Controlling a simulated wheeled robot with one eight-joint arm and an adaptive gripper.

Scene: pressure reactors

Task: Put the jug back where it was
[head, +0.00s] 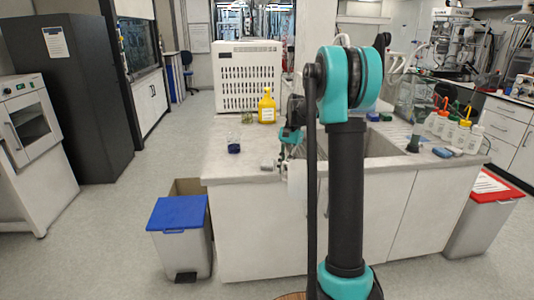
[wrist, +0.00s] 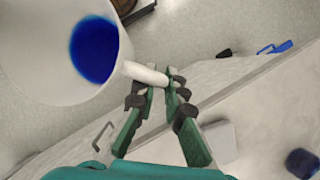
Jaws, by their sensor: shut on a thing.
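The white jug (wrist: 25,50) fills the upper left of the wrist view, with dark blue liquid inside it. My gripper (wrist: 162,82) is shut on the jug's white handle, which sticks out toward the fingers. In the head view my gripper (head: 288,142) is at the near edge of the bench. A pale shape below it there, the jug (head: 297,184), hangs in front of the bench's cabinet face and is partly hidden by my arm. It appears off the worktop.
The bench top (head: 222,165) holds a small beaker of blue liquid (head: 234,146), a yellow bottle (head: 266,106) and, at right, several wash bottles (head: 460,135) beside the sink (head: 375,143). A blue-lidded bin (head: 178,212) stands at the bench's left front corner.

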